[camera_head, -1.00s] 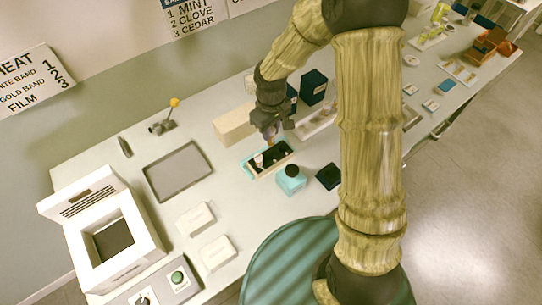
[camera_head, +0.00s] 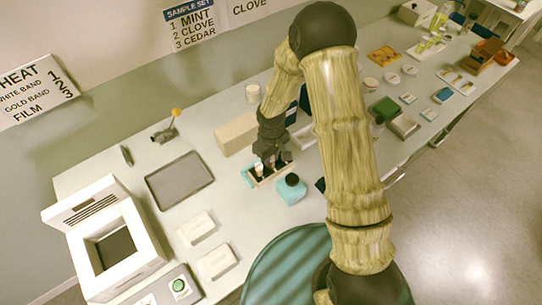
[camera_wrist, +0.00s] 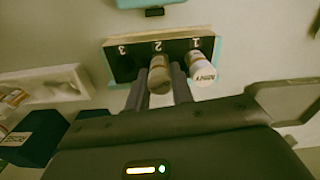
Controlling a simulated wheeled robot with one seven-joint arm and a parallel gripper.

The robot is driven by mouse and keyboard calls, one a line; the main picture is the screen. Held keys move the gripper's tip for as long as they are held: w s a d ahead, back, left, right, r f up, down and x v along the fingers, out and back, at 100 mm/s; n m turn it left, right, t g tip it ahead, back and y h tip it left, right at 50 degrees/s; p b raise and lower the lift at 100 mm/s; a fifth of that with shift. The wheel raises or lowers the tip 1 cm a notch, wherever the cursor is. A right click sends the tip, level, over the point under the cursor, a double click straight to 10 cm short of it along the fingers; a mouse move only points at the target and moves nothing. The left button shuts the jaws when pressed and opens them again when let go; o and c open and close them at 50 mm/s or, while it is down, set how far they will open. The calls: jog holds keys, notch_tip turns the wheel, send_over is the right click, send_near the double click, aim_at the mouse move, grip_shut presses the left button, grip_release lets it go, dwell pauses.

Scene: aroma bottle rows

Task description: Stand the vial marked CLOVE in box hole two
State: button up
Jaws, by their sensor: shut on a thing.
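The sample box (camera_wrist: 122,66) is dark on top with a teal edge and holes numbered 1, 2 and 3. It also shows on the bench in the head view (camera_head: 249,176). A vial with the label MINT (camera_wrist: 201,70) stands in hole one. My gripper (camera_wrist: 159,90) is shut on a brownish vial (camera_wrist: 160,72) at hole two; it also shows low over the box in the head view (camera_head: 271,160). No label on the held vial is readable. Its lower end is hidden, so I cannot tell how deep it sits. Hole three looks empty.
The wall sign (camera_head: 192,25) lists 1 MINT, 2 CLOVE, 3 CEDAR.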

jog(key=shift+f, duration=0.3)
jog(key=shift+f, duration=0.15)
jog(key=o, duration=0.7)
